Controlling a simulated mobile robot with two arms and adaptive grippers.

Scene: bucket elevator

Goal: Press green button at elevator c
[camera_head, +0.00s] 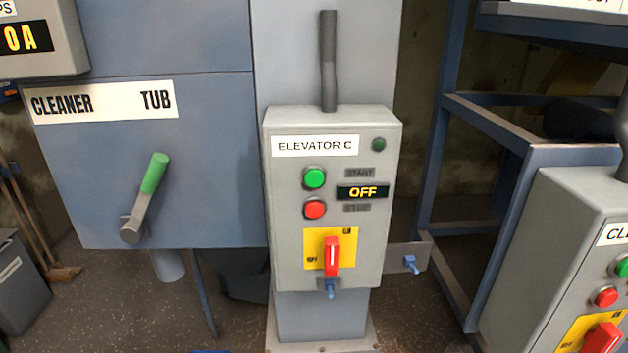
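The grey control box labelled "ELEVATOR C" (314,146) stands on a post in the middle of the head view. Its round green button (314,178) sits at the upper left of the panel, beside the "START" label (360,172). A red button (315,209) is just below it, beside the "STOP" label. The display (362,192) reads "OFF". A red rotary switch (332,256) on a yellow plate is lower down, its handle upright. A dark green lamp (379,145) is at the upper right. Neither of my grippers is in view.
A blue-grey cabinet labelled "CLEANER TUB" (210,150) with a green-handled lever (152,180) stands at left. Another control box (540,250) with green and red buttons is at lower right. A blue metal frame (450,130) stands behind. The space before the panel looks clear.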

